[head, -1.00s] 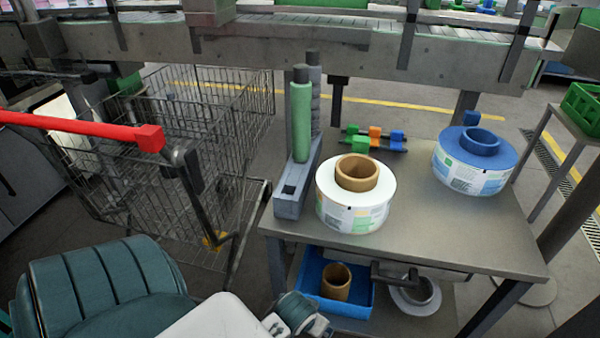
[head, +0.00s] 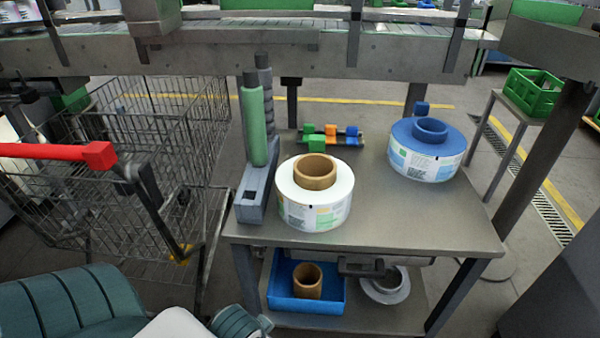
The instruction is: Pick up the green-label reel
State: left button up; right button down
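A white reel (head: 338,186) with a brown cardboard core lies flat on the front left of the grey metal table (head: 420,215). Its side label shows green and yellow patches, so it looks like the green-label reel. A second reel (head: 430,165), with a blue top and core and a mostly white and blue label, lies at the table's back right, apart from the first. Teal and white parts of my own body show at the lower left. Neither gripper shows in this view, and nothing touches the reels.
A grey holder (head: 252,205) with upright green (head: 254,130) and dark rollers stands close to the reel's left. Small coloured blocks (head: 330,137) sit behind it. A blue bin (head: 333,300) is on the lower shelf. A wire cart (head: 170,130) stands left. The table's front right is clear.

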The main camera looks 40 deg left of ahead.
aim_at(314, 190)
jog(key=u, duration=3.85)
jog(key=l+z, duration=0.1)
jog(key=z, duration=2.7)
jog(key=l, duration=0.35)
jog(key=i+l, duration=0.15)
jog(key=l, duration=0.15)
jog(key=u, duration=0.05)
